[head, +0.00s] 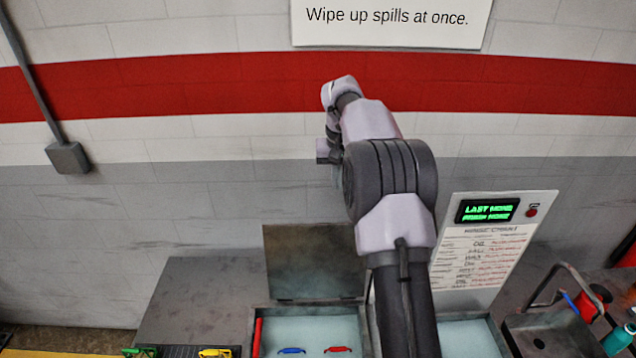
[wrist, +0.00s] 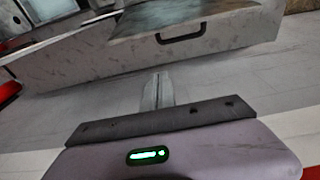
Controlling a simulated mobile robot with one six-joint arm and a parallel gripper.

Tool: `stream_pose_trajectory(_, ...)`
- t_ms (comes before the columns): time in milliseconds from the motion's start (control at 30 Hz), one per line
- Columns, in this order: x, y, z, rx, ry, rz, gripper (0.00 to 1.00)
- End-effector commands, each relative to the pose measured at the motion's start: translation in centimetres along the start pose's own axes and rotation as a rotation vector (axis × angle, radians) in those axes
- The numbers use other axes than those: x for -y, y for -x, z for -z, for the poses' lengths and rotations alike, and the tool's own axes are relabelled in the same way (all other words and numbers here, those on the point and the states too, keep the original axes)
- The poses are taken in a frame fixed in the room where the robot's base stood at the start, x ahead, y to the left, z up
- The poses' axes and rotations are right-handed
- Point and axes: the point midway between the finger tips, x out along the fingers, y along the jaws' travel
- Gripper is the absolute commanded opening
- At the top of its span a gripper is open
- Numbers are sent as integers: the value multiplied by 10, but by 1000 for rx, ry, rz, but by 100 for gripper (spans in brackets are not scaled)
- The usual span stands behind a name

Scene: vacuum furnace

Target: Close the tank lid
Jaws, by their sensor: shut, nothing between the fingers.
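The tank lid (head: 314,262) stands open in the head view, raised along the back of the tank (head: 258,315). The tank holds pale liquid with a blue handle and a red handle showing in it. My gripper (head: 334,176) is above the lid, close to the wall, with its fingers small and partly hidden by my arm. In the wrist view my gripper (wrist: 157,84) is shut and empty. Beyond its fingertips is a grey panel with a black handle (wrist: 181,32), apparently the lid's outer face. The fingers look apart from it.
A second basin (head: 472,338) with pale liquid lies right of my arm, below a sign panel with a green display (head: 487,210). A grey sink (head: 548,328) with a bent tap is further right.

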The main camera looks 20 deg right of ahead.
Motion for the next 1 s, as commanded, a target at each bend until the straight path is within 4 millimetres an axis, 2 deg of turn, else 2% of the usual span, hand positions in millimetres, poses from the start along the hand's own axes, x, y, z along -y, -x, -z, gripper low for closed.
stream_pose_trajectory(500,0,-102,-1,2,0,0,0)
stream_pose_trajectory(733,1,-89,-32,1,0,1,0)
stream_pose_trajectory(1000,1,-88,-38,-1,-1,1,0)
